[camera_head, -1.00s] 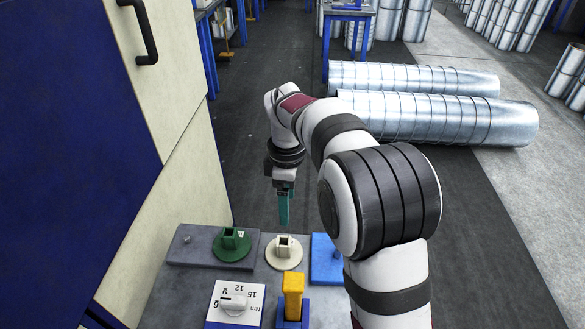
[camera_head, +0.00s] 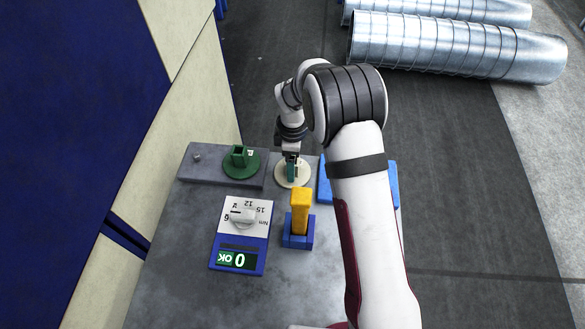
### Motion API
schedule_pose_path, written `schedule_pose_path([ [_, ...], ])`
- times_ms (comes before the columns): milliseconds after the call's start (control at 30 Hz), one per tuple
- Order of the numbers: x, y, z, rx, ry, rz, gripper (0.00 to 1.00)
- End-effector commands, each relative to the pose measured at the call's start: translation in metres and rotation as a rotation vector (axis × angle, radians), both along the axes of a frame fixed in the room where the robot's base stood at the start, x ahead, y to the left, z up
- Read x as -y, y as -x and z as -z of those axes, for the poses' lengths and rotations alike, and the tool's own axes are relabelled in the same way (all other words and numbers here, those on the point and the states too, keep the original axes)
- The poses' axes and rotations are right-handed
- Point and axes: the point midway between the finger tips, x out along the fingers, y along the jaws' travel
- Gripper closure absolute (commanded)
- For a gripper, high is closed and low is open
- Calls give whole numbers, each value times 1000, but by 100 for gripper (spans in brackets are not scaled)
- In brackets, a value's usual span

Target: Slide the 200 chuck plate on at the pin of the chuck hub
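A round cream plate (camera_head: 284,182) lies on the grey table, and my gripper (camera_head: 291,175) is down over it. The teal fingers are at its raised square grip and hide most of it. Whether they are closed on the grip cannot be told. A round green plate (camera_head: 253,166) with a square upright grip and a small white label lies to the left, on a dark grey slab (camera_head: 222,175). A small metal pin (camera_head: 197,157) stands near the slab's left end. I cannot read which plate is marked 200, nor tell which part is the chuck hub.
A blue flat block (camera_head: 323,190) lies right of the cream plate, partly behind my arm. In front stand a yellow-handled tool in a blue holder (camera_head: 300,240) and a dial device (camera_head: 240,235) whose display reads 0 OK. The table's front left is clear. A cabinet stands left.

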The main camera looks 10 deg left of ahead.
Motion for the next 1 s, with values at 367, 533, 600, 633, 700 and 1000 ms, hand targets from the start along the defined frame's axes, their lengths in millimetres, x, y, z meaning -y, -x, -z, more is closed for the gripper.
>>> schedule_pose_path([
  [367, 0, 0, -1, 0, 0, 0, 77],
  [533, 0, 0, -1, 0, 0, 0, 100],
  [600, 0, 0, -1, 0, 0, 0, 100],
  [633, 0, 0, -1, 0, 0, 0, 100],
  [700, 0, 0, -1, 0, 0, 0, 100],
  [1000, 0, 0, -3, 1, 0, 1, 100],
])
